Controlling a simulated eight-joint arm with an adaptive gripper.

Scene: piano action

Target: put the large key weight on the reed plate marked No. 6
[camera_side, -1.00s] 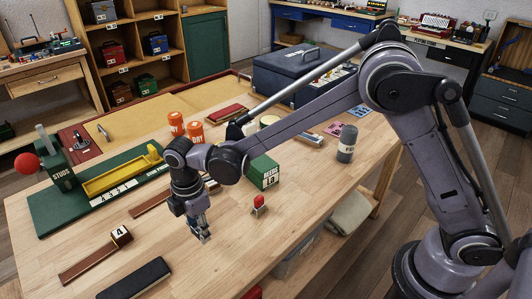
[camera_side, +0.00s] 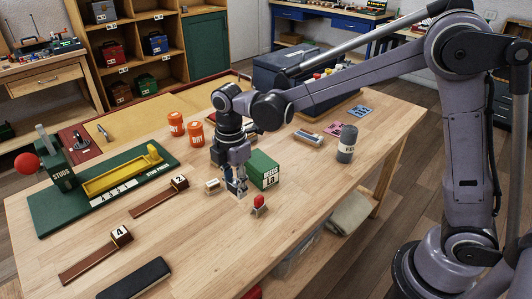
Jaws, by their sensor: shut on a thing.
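My gripper (camera_side: 238,190) points down over the middle of the table, left of the green REEDS box (camera_side: 264,170). It is shut on a small grey piece at its fingertips. The fingers cover most of this piece, so I cannot tell for sure that it is the large key weight. A reed plate marked 4 (camera_side: 92,258) lies at the front left, and one marked 2 (camera_side: 158,198) lies farther back. I can read no plate marked No. 6. A small pale block (camera_side: 212,185) lies just left of my gripper, its marking unreadable.
A small red-topped piece (camera_side: 259,204) stands right of my gripper. A green stud press (camera_side: 110,185) is at left, with two orange pots (camera_side: 195,134) behind. A dark grey bottle (camera_side: 347,144) stands at right. A black bar (camera_side: 136,278) lies at front. The front middle table is clear.

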